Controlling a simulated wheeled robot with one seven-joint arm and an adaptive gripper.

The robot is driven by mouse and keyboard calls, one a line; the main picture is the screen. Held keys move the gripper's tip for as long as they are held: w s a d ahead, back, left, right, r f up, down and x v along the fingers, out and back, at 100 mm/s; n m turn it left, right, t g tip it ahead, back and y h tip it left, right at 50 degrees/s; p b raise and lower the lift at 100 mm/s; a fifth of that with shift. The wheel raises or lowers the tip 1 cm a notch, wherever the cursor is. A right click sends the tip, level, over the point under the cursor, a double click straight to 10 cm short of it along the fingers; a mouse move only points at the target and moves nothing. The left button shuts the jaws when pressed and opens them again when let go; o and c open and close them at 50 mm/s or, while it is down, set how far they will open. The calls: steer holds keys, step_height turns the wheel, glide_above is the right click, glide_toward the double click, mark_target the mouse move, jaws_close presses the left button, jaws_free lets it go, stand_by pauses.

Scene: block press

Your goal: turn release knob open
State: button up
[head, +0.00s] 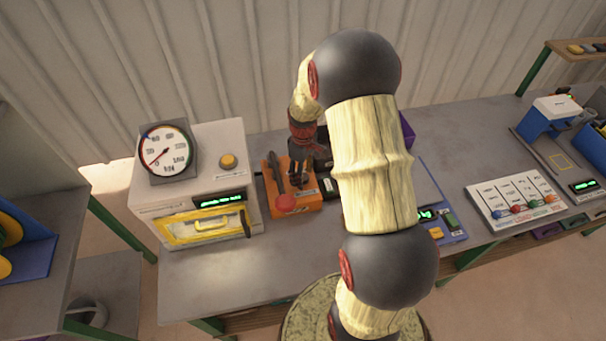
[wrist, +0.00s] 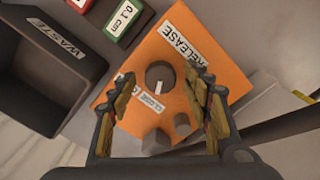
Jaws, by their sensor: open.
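The orange release box (wrist: 196,62) with its "RELEASE" label fills the middle of the wrist view; it also shows in the head view (head: 273,207). A dark round knob (wrist: 159,72) with a white pointer mark sits on its face. The mark points down in the wrist picture. A label reading like "CLOSED" lies just below left of the knob. My gripper (wrist: 165,84) is open, with one finger on each side of the knob in the picture. I cannot tell whether either finger touches it. In the head view my gripper (head: 299,172) is over the box, hiding much of it.
The front-left bench top (head: 215,275) is clear.

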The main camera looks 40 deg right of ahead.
steer(key=shift+c, duration=0.3)
steer(key=c, duration=1.1)
steer(key=shift+m, duration=0.3)
steer(key=m+p, duration=0.1)
steer(key=m, duration=0.4)
steer(key=shift+m, duration=0.3)
steer(key=m, duration=0.5)
steer(key=shift+m+p, duration=0.3)
steer(key=shift+p, duration=0.05)
steer(key=o, duration=1.2)
steer(key=shift+c, duration=0.2)
steer(key=shift+r, duration=0.1)
